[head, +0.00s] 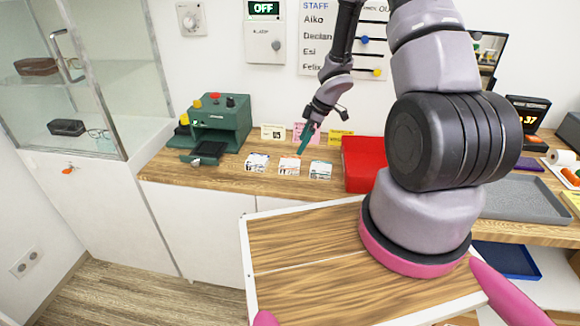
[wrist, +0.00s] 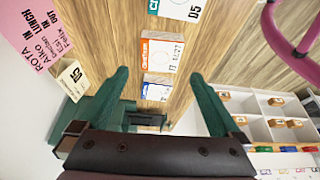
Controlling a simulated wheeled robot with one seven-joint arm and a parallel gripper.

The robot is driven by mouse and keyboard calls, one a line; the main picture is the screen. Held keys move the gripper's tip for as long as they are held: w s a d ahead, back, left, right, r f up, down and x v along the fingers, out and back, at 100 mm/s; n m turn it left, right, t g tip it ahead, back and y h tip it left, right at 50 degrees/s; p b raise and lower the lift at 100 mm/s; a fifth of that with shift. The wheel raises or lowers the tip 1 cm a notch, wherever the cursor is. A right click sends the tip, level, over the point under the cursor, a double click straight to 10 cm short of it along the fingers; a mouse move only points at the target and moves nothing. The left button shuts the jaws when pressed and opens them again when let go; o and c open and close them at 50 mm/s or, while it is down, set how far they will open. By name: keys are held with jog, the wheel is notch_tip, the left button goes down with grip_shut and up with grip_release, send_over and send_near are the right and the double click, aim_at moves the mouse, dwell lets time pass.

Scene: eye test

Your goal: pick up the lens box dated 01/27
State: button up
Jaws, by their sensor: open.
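Three small white lens boxes lie in a row on the wooden counter: one with a blue band (head: 256,162), one with an orange band (head: 289,167) and one with a teal band (head: 320,171). In the wrist view the orange-banded box (wrist: 160,56) shows a date ending in 27; its first digits are hard to read. The teal-banded box (wrist: 182,8) is partly cut off by the frame's top, and the blue-banded box (wrist: 156,89) is below the orange one. My gripper (wrist: 160,73) is open and empty, its green fingers either side of the row. It hovers above the boxes in the head view (head: 304,140).
A green machine (head: 222,124) stands left of the boxes. A red tray (head: 363,166) is to their right. Small cards, including a yellow one (head: 341,138), stand behind them. A glass cabinet (head: 85,75) is at the far left and a grey tray (head: 520,200) at the right.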

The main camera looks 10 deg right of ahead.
aim_at(291, 162)
jog(key=x, duration=0.9)
jog(key=shift+f, duration=0.2)
jog(key=c, duration=1.1)
jog(key=shift+o, duration=0.2)
